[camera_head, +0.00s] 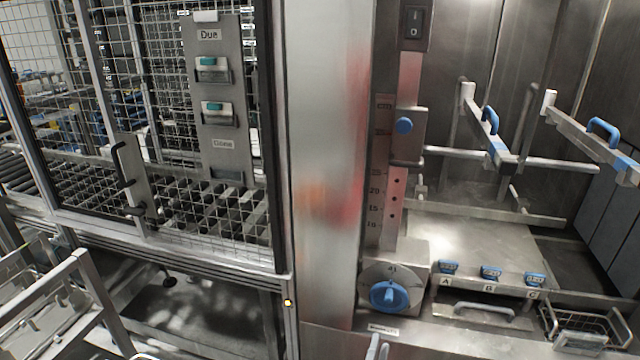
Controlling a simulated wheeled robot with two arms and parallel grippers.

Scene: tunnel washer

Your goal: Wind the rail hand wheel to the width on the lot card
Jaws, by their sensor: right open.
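A blue knob-like wheel (389,295) sits on a round dial plate on a grey metal box, right of the steel post. Marks on the dial are too small to read surely. Above it stands a vertical scale (376,185) with numbers such as 10, 15 and 20. Two cards with teal tops, an upper card (211,69) and a lower card (216,112), sit in holders on the "Due" panel; their writing is unreadable. My left gripper is out of view.
Rails with blue handles (491,120) project at right. A mesh door (185,120) closes the left side.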

